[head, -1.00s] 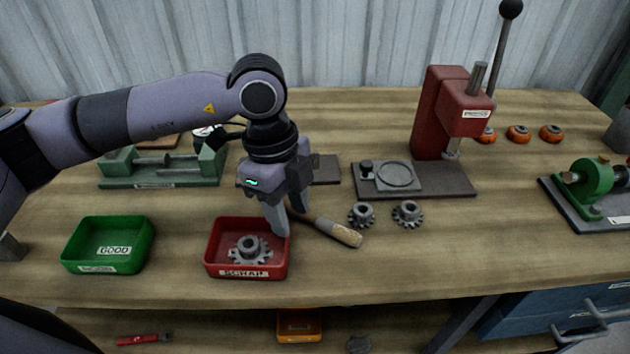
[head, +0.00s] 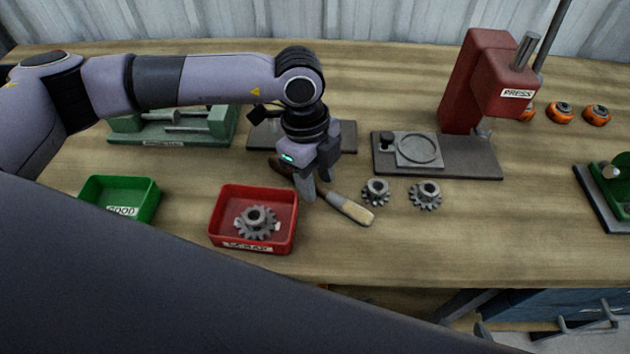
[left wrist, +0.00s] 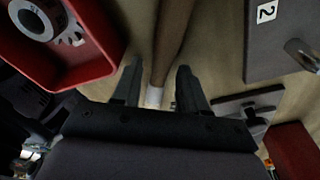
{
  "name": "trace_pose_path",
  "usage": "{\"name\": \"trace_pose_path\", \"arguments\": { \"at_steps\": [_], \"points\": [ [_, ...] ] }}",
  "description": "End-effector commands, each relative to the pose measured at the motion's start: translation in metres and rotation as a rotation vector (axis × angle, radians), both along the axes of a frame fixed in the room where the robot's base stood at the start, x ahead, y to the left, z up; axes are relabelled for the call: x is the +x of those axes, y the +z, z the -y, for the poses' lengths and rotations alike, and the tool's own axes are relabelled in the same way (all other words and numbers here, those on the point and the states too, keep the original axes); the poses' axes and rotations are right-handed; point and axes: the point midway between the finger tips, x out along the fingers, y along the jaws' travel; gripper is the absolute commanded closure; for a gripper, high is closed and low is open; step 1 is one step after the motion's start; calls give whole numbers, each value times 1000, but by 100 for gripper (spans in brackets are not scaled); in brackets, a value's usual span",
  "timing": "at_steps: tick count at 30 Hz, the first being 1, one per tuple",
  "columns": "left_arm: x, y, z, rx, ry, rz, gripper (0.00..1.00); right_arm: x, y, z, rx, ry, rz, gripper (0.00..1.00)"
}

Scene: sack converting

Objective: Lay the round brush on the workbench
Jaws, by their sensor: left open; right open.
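The round brush (head: 352,208), with a brown shaft and a pale tan end, lies flat on the wooden workbench (head: 400,250), just right of the red tray. My left gripper (head: 315,190) is open, pointing down over the brush's middle. It hides part of the shaft. In the left wrist view the brown shaft (left wrist: 168,40) runs between the two open fingers (left wrist: 159,78), with a pale part near the palm; I see no finger closed on it. My right gripper is not in view.
The red scrap tray (head: 222,238) holding a gear (head: 256,220) stands close left of the brush. A green tray (head: 150,200) is further left. Two gears (head: 425,195) and the red press (head: 478,85) stand to the right. The front right bench is clear.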

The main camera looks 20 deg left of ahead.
Motion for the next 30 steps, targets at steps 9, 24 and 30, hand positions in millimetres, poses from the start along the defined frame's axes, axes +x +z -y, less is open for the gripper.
{"name": "trace_pose_path", "arguments": {
  "at_steps": [9,24,30],
  "points": [
    [0,-2,0,0,0,1,80,0,0,0,1,-1,-1,41],
    [0,5,1,-2,0,3,100,0,-1,0,-1,-1,0,41],
    [1,32,1,-2,1,4,100,0,-3,0,0,0,0,41]
  ]
}}
